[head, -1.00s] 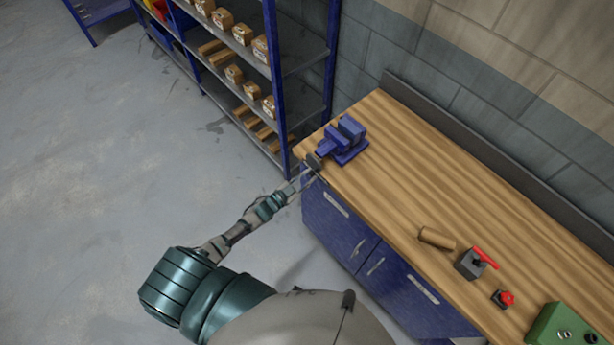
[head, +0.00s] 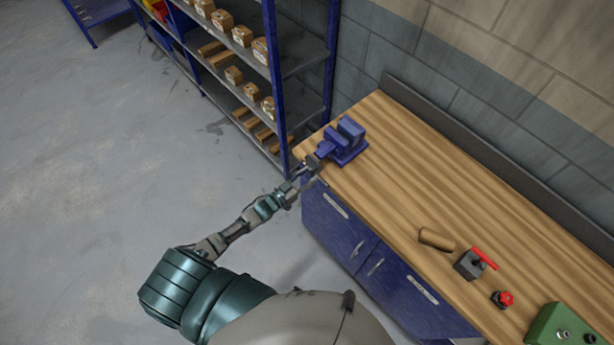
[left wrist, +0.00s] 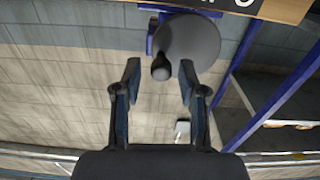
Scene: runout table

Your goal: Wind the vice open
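The blue vice (head: 346,141) stands on the far left corner of the wooden bench. In the left wrist view a grey disc-shaped handwheel (left wrist: 192,42) with a dark, round-ended knob (left wrist: 161,68) shows at the vice's front. My left gripper (head: 309,166) is at the bench's left edge, close to the handwheel. In the left wrist view my left gripper (left wrist: 160,72) is open. Its two fingers appear on either side of the knob, with a gap on both sides. The wheel is largely hidden by the gripper in the head view. My right gripper is not in view.
A wooden-topped bench (head: 440,190) has blue drawers below. On it lie a brown cylinder (head: 437,239), a red-handled grey device (head: 472,264), a red knob (head: 503,298) and a green box (head: 560,328). Blue shelving (head: 272,80) stands close behind the vice. Floor at left is clear.

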